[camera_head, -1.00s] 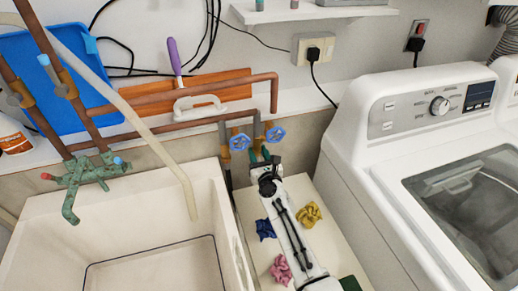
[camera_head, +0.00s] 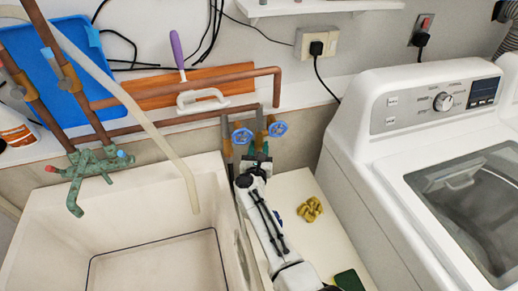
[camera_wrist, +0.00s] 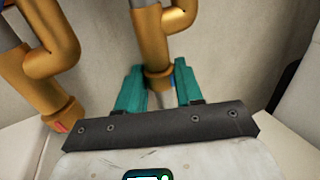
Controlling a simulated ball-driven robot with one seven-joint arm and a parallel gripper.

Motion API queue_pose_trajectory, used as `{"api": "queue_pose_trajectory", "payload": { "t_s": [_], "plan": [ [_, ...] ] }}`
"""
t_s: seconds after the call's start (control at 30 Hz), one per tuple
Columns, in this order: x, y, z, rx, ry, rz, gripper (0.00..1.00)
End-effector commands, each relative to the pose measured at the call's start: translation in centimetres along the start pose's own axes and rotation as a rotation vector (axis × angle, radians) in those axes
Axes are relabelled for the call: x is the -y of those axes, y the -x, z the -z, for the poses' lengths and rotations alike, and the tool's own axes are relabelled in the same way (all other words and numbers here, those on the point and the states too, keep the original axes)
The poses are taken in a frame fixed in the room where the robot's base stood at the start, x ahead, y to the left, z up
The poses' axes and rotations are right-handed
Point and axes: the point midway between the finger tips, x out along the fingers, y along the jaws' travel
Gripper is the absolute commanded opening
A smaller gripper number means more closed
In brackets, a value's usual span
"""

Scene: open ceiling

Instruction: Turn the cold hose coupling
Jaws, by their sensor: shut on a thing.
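Two brass outlets with blue-handled valves come down between the sink and the washing machine; the left valve (camera_head: 241,136) and the right valve (camera_head: 277,129) show in the head view. In the wrist view the right brass outlet (camera_wrist: 160,40) ends between the teal fingers of my gripper (camera_wrist: 158,72). A sliver of blue, the cold hose coupling (camera_wrist: 173,81), shows there; the rest of it is hidden. My gripper is shut on it. The left outlet has a red-marked coupling (camera_wrist: 61,126), apart from my fingers. In the head view my gripper (camera_head: 262,150) is below the valves, mostly hidden.
A white sink (camera_head: 105,237) with a green faucet (camera_head: 90,172) stands left, and a washing machine (camera_head: 420,150) stands right. A yellow cloth (camera_head: 311,209) and a green sponge (camera_head: 348,281) lie on the pale surface under my arm. Copper pipes (camera_head: 190,118) run along the wall.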

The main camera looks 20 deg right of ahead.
Motion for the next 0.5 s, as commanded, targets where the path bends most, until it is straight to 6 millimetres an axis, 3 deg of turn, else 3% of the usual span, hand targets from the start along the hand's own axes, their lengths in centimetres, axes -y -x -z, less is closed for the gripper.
{"api": "queue_pose_trajectory", "payload": {
  "t_s": [0.13,0.17,0.4,0.5],
  "plan": [
    [0.02,0.00,-0.01,0.000,0.001,0.000,0.06],
    [0.02,0.00,-0.01,0.000,0.001,0.000,0.38],
    [0.02,-0.01,-0.02,0.000,0.000,-0.001,0.61],
    [0.02,-0.01,-0.02,0.000,0.000,-0.001,0.61]
  ]
}}
